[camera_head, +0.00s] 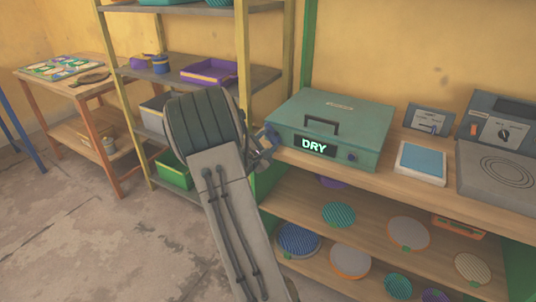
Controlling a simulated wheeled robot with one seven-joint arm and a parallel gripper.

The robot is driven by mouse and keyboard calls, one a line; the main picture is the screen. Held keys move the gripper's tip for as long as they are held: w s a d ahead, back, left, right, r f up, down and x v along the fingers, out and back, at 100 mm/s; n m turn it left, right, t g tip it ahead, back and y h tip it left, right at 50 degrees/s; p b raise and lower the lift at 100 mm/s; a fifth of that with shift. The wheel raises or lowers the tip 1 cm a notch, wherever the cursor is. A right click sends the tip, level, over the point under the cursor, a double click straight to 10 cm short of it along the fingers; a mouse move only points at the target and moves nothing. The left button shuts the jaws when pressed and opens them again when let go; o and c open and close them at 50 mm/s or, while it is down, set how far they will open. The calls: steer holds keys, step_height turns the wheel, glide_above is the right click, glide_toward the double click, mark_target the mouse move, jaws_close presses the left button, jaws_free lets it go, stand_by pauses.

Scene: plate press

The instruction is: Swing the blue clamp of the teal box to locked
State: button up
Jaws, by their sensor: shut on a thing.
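The teal box (345,113) stands closed on the wooden shelf top, with a dark handle on its lid and a lit "DRY" display (314,145) on its front. A blue piece that looks like its clamp (271,133) shows at the box's left end, partly covered by my gripper. My gripper (264,143) is at that left end, shut on the blue clamp. My large grey arm hides much of the gripper and the space left of the box.
A blue-and-white pad (421,161), a small grey device (428,118) and a hotplate (500,172) stand right of the box. Round discs lie on shelves below. A rack with a purple tray (210,72) stands behind my arm. The floor at left is clear.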

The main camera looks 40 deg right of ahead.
steer(key=m+b, duration=0.3)
steer(key=b, duration=0.4)
steer(key=f+m+b, duration=0.1)
steer(key=m+b, duration=0.2)
steer(key=b, duration=0.4)
steer(key=m+b, duration=0.2)
steer(key=b, duration=0.1)
steer(key=shift+r+b, duration=0.2)
steer(key=shift+b, duration=0.2)
steer(key=shift+r+m+b, duration=0.2)
steer(key=shift+m+b, duration=0.1)
steer(key=shift+b, duration=0.3)
steer(key=o, duration=1)
steer(key=shift+f, duration=0.1)
